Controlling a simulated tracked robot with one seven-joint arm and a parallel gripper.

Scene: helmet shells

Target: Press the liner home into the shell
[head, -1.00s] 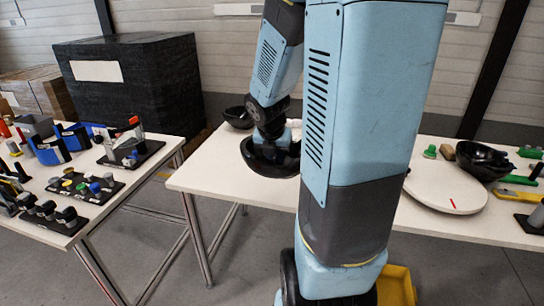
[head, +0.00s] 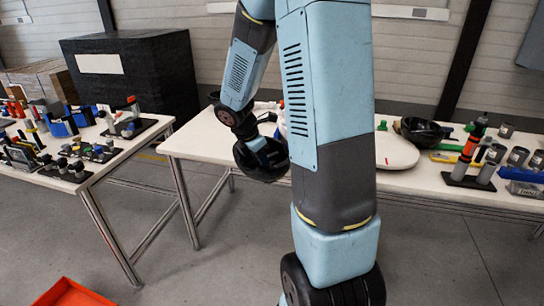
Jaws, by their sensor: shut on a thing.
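My gripper (head: 256,141) is at the end of my blue arm, at the near edge of the middle table. It is shut on a black bowl-shaped piece (head: 246,160), which is tilted with its hollow partly showing. The fingertips are largely hidden by the piece and the wrist. I cannot tell whether this piece is the liner or the shell. Another black bowl-shaped piece (head: 421,131) rests on the table at the right, beyond my arm, beside a pale round disc (head: 397,152).
The middle white table (head: 200,140) has clear room at its left end. Tools and canisters (head: 480,145) crowd its right end. A left table (head: 110,160) holds racks of tools. A black-wrapped crate (head: 130,75) stands behind. An orange tray (head: 70,293) lies at lower left.

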